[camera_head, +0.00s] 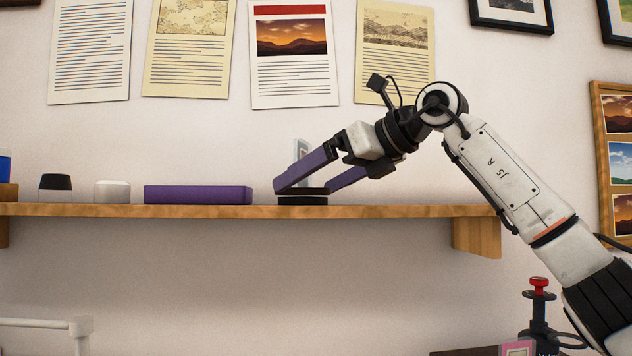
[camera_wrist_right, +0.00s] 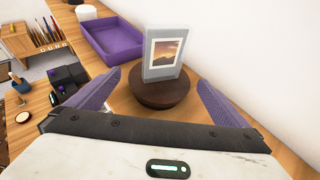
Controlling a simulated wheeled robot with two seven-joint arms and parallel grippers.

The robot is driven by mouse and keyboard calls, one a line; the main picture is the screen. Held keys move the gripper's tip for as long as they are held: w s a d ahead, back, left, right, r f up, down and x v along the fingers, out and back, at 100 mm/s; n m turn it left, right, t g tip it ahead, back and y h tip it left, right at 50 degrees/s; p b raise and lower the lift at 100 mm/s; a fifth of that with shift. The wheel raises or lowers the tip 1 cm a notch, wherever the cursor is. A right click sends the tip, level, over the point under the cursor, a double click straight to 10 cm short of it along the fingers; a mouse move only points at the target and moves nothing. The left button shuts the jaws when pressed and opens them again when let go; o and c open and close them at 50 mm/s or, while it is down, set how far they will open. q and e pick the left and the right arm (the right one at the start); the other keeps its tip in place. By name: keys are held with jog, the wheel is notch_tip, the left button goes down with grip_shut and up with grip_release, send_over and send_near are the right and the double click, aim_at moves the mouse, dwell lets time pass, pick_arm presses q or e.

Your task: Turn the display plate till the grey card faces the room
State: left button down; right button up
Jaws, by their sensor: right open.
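The display plate (camera_head: 302,201) is a dark round disc on the wooden shelf. In the right wrist view the plate (camera_wrist_right: 163,95) carries an upright, pale grey holder (camera_wrist_right: 147,73) with a sunset print (camera_wrist_right: 165,54) facing that camera. In the head view the holder (camera_head: 302,148) shows as a narrow pale strip, largely hidden behind a finger. I cannot make out a separate grey card. My right gripper (camera_head: 304,187) is open, its purple fingers on either side of the plate; contact is unclear. My left gripper is out of view.
A purple tray (camera_head: 198,194) lies on the shelf (camera_head: 400,211) left of the plate, with a white pot (camera_head: 112,191) and a black-topped one (camera_head: 55,187) beyond. The wall with prints stands close behind. The shelf right of the plate is clear.

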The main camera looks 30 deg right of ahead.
jog(key=shift+c, duration=0.2)
jog(key=c, duration=1)
